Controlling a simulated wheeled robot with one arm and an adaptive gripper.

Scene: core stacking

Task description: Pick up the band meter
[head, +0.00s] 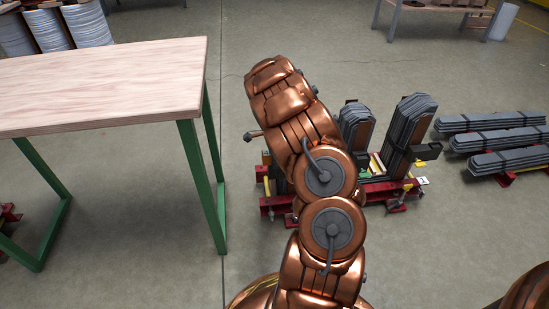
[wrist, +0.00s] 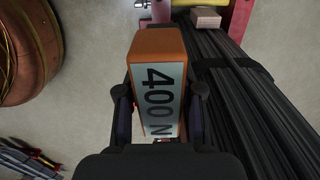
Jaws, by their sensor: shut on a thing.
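The band meter (wrist: 158,75) is an orange box with a pale label reading "400 N". It fills the middle of the wrist view. My gripper (wrist: 160,118) is shut on it, with one dark finger against each side of the box. The lower part of the box is hidden by the gripper's dark body. In the head view my copper-coloured arm hides most of the gripper area, and I cannot make out the band meter there.
A strapped stack of dark sheets (wrist: 240,85) lies close on the right in the wrist view. In the head view, banded stacks (head: 410,130) stand on a red frame (head: 378,190). A wooden-topped table (head: 110,85) with green legs is at left. More stacks (head: 500,140) lie at right.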

